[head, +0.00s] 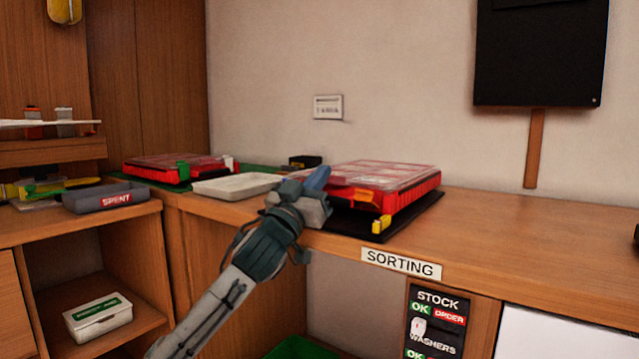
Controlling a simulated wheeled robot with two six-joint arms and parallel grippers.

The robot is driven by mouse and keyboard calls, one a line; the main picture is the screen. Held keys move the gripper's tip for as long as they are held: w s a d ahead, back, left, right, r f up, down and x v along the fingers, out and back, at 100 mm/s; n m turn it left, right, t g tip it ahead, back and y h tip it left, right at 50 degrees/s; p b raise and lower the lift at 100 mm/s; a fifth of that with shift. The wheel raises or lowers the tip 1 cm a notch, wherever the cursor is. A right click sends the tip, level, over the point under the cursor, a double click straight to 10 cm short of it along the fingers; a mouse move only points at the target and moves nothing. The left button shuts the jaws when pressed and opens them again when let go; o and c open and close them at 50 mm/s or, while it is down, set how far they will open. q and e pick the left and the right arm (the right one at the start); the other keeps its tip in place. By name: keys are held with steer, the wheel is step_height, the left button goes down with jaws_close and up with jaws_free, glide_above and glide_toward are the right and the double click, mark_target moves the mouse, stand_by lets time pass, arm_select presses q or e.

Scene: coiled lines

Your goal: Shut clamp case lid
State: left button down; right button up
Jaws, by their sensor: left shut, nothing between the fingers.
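A red case (398,197) with a clear lid (385,173) lies on a black mat on the sorting bench. Its lid looks down flat on the body, though I cannot tell whether it is fully shut. A yellow part (381,224) shows at its front corner. A second red case (165,171) with a clear top lies farther left on a green mat. No readable name marks which is the clamp case. My left gripper (319,180) is shut and empty, at the left end of the nearer case; I cannot tell whether it touches. My right gripper is not in view.
A white tray (236,184) stands between the two cases, with a small black box (305,161) behind. A grey SPENT bin (107,197) is on the left bench. The bench (540,224) right of the black mat (425,207) is clear.

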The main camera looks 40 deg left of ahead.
arm_select(q)
steer(key=shift+f, duration=0.45)
steer(key=shift+f+b, duration=0.1)
steer(key=shift+b, duration=0.35)
